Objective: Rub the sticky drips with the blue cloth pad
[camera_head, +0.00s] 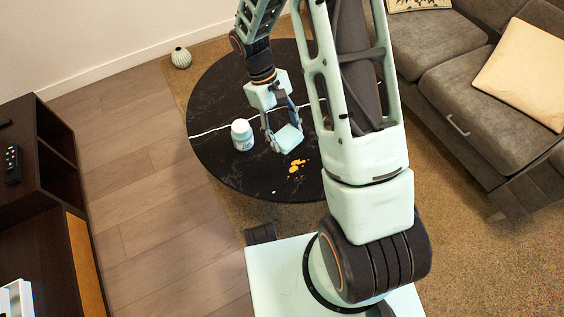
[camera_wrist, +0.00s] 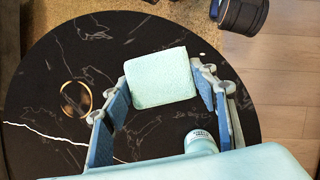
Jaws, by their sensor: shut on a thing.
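My gripper (camera_head: 281,135) is shut on the pale blue cloth pad (camera_head: 289,138) above the round black table. In the wrist view the pad (camera_wrist: 160,78) sits between the two fingers of my gripper (camera_wrist: 163,85). The sticky drips (camera_head: 296,166) are yellow-orange patches on the tabletop, just below and right of the pad in the head view. They do not show in the wrist view, where the pad may hide them. I cannot tell whether the pad touches the table.
The black table (camera_head: 222,88) has white veins. A white bottle (camera_head: 242,135) stands on it, left of my gripper; it also shows in the wrist view (camera_wrist: 200,141). A gold ring-shaped item (camera_wrist: 75,100) is on the table. A grey sofa (camera_head: 470,95) stands at right, a dark cabinet (camera_head: 55,170) at left.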

